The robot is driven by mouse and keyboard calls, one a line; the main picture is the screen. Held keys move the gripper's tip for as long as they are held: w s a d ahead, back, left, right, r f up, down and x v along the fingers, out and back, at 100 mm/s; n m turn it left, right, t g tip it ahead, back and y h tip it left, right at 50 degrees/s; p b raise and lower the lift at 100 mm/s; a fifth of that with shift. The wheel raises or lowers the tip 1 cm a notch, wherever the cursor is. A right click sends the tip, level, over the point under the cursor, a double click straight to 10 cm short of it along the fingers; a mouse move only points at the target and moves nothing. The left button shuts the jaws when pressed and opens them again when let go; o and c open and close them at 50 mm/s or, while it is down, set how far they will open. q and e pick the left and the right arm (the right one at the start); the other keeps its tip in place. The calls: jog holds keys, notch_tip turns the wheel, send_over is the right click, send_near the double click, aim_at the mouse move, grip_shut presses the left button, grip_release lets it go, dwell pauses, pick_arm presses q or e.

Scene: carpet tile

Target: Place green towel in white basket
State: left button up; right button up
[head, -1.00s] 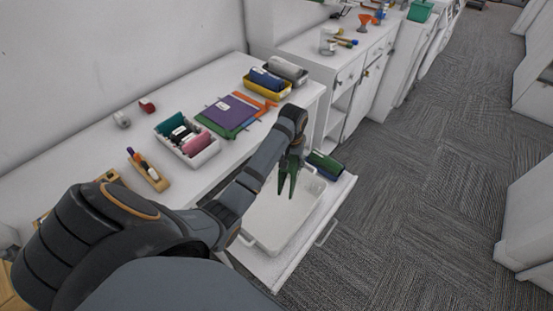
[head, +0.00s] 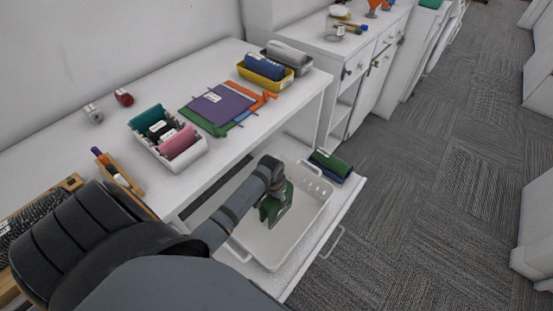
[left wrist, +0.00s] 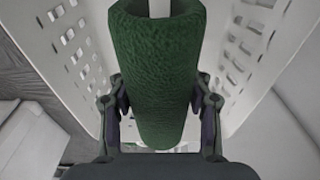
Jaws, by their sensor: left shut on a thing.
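The white basket (head: 262,248) sits in the pulled-out drawer below the counter. My left gripper (head: 274,210) is down inside the basket, pointing downward. In the left wrist view the gripper (left wrist: 155,98) is shut on the green towel (left wrist: 155,55), a rolled, rough-textured cylinder between its fingers. The basket's perforated walls (left wrist: 245,38) show on both sides of the towel. In the head view the arm and gripper largely hide the held towel. My right gripper is not in view.
A green and dark blue bundle (head: 330,164) lies beside the basket at the drawer's far end. On the counter are a white bin of rolls (head: 185,160), purple and green flat cloths (head: 215,105) and a yellow bin (head: 268,80). Carpet at right is clear.

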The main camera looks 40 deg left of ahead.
pick_arm(q)
notch_tip(320, 180, down, 4)
jog(key=shift+r+b, duration=0.2)
jog(key=shift+b, duration=0.1)
jog(key=o, duration=1.3)
jog(key=shift+f, duration=0.15)
jog(key=shift+o, duration=0.2)
jog(key=r, duration=0.4)
jog(key=s+r+p, duration=0.1)
jog(key=r, duration=0.3)
jog(key=r+p, duration=0.1)
jog(key=r, duration=0.3)
jog(key=shift+s+a+r, duration=0.1)
jog(key=shift+s+r, duration=0.05)
jog(key=shift+s, duration=0.1)
